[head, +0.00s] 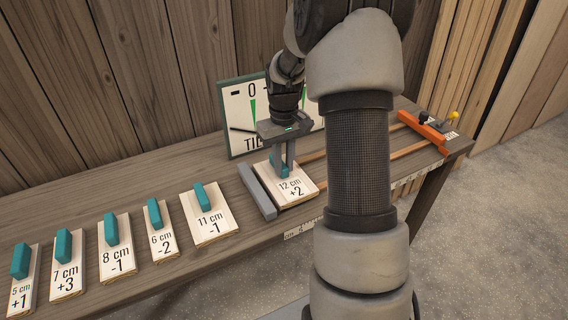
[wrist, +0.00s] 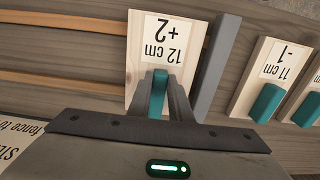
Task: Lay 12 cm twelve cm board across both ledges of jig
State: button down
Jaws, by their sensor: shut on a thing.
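The 12 cm board (head: 299,188), marked "12 cm +2", is a pale wooden plate with a teal handle; it also shows in the wrist view (wrist: 142,62). My gripper (head: 283,164) is shut on the teal handle (wrist: 159,88) from above. The board lies low, beside the grey bar (head: 257,191) at the left end of the jig, which shows in the wrist view (wrist: 216,65). Two wooden rails, the ledges (head: 408,150), run right from the board to an orange-red fence (head: 424,132). Whether the board rests on the ledges or hovers just above them I cannot tell.
Boards marked 11 cm (head: 210,225), 6 cm (head: 162,240), 8 cm (head: 117,262), 7 cm (head: 68,280) and 5 cm (head: 24,290) stand in a row at left. A tilt sign (head: 240,105) stands behind the jig. My arm hides part of the rails.

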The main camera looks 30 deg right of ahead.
aim_at(284, 167)
jog(key=shift+f, duration=0.1)
jog(key=c, duration=1.6)
grip_release()
notch_tip(284, 167, up, 12)
jog(key=shift+r+p, duration=0.2)
jog(key=shift+p, duration=0.35)
